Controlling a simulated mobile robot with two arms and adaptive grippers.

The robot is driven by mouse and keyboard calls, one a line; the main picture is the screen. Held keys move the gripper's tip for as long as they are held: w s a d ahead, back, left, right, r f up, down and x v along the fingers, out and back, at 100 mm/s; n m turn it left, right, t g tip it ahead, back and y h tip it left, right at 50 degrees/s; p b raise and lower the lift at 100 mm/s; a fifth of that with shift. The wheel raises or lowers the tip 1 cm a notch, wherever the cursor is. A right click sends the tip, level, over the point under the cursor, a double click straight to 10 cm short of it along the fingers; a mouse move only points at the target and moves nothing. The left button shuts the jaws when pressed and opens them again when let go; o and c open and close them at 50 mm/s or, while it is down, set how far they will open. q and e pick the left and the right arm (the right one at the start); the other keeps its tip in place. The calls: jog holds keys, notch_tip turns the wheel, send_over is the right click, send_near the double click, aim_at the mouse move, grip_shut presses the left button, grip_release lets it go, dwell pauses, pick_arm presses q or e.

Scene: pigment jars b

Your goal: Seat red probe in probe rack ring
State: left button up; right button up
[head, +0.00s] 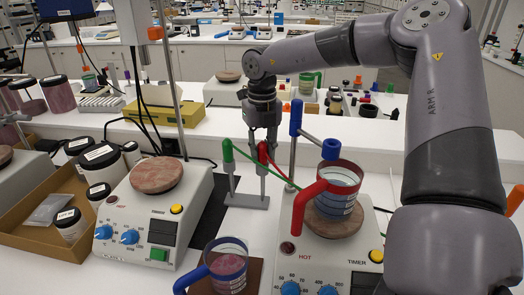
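The red probe (263,153) has a red grip and stands roughly upright between the fingers of my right gripper (265,143), which looks shut on it. Its lower part overlaps the right side of the grey probe rack (248,201); I cannot tell whether it is inside a ring. A green probe (228,151) stands upright at the rack's left side. Red and green cables run from the probes toward the red-handled beaker. My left gripper is not in view.
A beaker with a red handle (306,205) stands on the right hotplate, beside a stand with a blue clamp (296,117). Another hotplate (154,222) is left of the rack. A blue-handled beaker (228,268) is in front. A box of jars (35,238) is far left.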

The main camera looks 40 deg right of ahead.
jog(key=o, duration=0.5)
jog(key=shift+c, duration=0.2)
notch_tip(320, 180, up, 12)
dwell(0.4)
dwell(0.5)
